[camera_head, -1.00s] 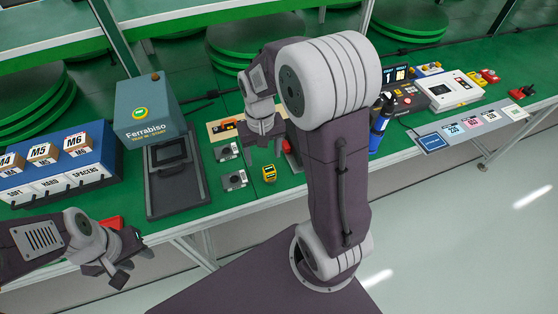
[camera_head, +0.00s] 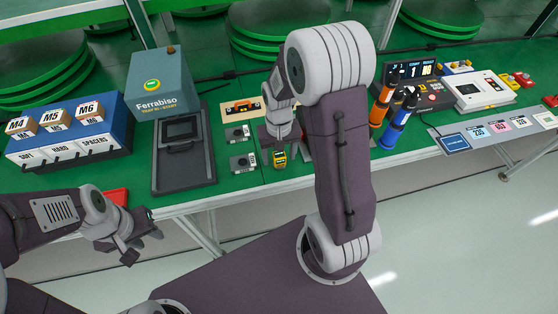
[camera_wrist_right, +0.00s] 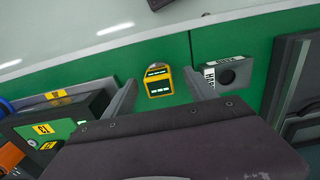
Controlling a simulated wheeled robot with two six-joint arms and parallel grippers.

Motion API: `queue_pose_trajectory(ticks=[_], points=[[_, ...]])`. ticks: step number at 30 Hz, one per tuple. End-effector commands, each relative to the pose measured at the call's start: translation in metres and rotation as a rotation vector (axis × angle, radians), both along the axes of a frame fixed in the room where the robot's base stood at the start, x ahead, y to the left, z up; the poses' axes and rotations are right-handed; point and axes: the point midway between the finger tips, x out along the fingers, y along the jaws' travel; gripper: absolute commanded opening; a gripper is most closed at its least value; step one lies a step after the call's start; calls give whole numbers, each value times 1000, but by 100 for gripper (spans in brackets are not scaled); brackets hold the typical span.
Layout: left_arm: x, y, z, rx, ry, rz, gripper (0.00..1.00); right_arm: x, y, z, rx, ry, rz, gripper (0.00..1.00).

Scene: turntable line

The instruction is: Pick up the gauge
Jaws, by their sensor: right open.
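The gauge (camera_head: 279,158) is a small yellow device with a dark face, lying on the green bench near its front edge. In the right wrist view the gauge (camera_wrist_right: 157,82) shows between the two fingers, with green surface visible around it. My right gripper (camera_head: 279,141) is open just behind and above the gauge in the head view; its fingers (camera_wrist_right: 160,78) are apart, one on each side, and I see no clear contact. My left gripper (camera_head: 143,240) is open and empty in front of the bench's front edge at lower left.
Two grey blocks (camera_head: 242,162) lie just left of the gauge. A dark tray (camera_head: 185,184) stands further left, beside a blue bin unit (camera_head: 105,128). Orange and blue bottles (camera_head: 397,125) stand right of my right arm. A red item (camera_head: 117,197) is near my left gripper.

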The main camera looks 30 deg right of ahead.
Motion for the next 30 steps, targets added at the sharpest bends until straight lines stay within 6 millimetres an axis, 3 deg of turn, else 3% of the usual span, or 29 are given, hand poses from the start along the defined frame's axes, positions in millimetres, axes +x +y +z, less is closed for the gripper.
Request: queue_pose_trajectory(ticks=[3, 10, 11, 17, 18, 26, 30], points=[[0, 0, -5, 0, 0, 0, 36, 0, 0, -16, 0, 1, 0, 65], [0, 0, -4, 0, 0, 0, 36, 0, 0, -17, 0, -1, 0, 65], [0, 0, -4, 0, 0, 0, 36, 0, 0, -17, 0, -1, 0, 60], [0, 0, -4, 0, 0, 0, 36, 0, 0, -17, 0, -1, 0, 4], [0, 0, -4, 0, 0, 0, 36, 0, 0, -17, 0, -1, 0, 0], [0, 0, -4, 0, 0, 0, 36, 0, 0, -16, 0, -2, 0, 0], [0, 0, 0, 0, 0, 0, 36, 1, 0, -5, -1, -5, 0, 0]])
